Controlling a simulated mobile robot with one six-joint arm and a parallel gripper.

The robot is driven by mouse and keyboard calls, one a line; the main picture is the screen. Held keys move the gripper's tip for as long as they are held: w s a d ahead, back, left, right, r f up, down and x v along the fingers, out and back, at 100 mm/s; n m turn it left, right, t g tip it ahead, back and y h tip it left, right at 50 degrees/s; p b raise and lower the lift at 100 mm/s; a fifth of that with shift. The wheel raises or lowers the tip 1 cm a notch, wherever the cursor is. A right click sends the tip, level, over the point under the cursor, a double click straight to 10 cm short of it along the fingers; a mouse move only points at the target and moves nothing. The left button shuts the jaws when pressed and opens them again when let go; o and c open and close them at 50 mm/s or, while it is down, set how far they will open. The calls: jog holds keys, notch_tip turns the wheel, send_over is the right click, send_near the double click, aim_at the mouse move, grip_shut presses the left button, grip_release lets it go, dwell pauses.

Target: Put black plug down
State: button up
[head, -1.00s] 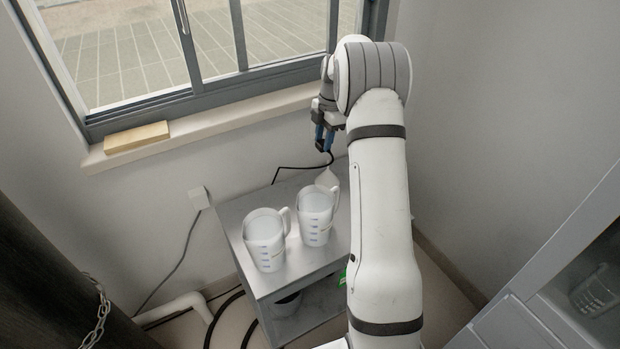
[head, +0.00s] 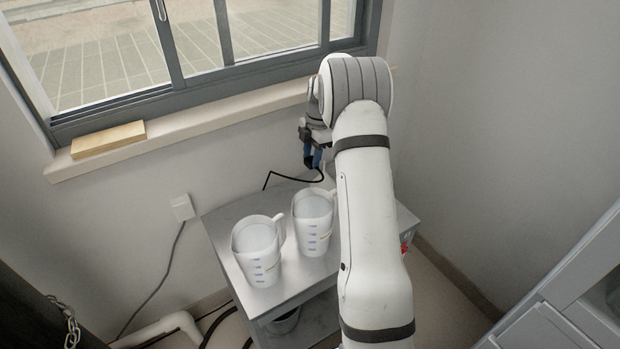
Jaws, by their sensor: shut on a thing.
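My gripper (head: 313,160) is at the back of the grey table, its blue-marked fingers pointing down, shut on the black plug. The plug itself is too small and hidden between the fingers to make out. Its black cable (head: 292,178) runs left from the fingertips in a bend behind the jugs. Whether the plug or cable touches the table (head: 222,222) cannot be told.
Two white measuring jugs (head: 258,252) (head: 313,222) stand on the table, in front of my gripper. The wall and window sill (head: 190,125) are behind; a wooden block (head: 108,139) lies on the sill. A wall socket (head: 183,207) is at left.

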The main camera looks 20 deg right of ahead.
notch_tip(320, 180, down, 7)
jog(key=shift+r, duration=0.1)
jog(key=shift+b, duration=0.3)
jog(key=shift+f+b, duration=0.4)
jog(key=shift+f, duration=0.15)
jog(key=o, duration=1.1)
jog(key=shift+c, duration=0.2)
jog(key=shift+r, duration=0.1)
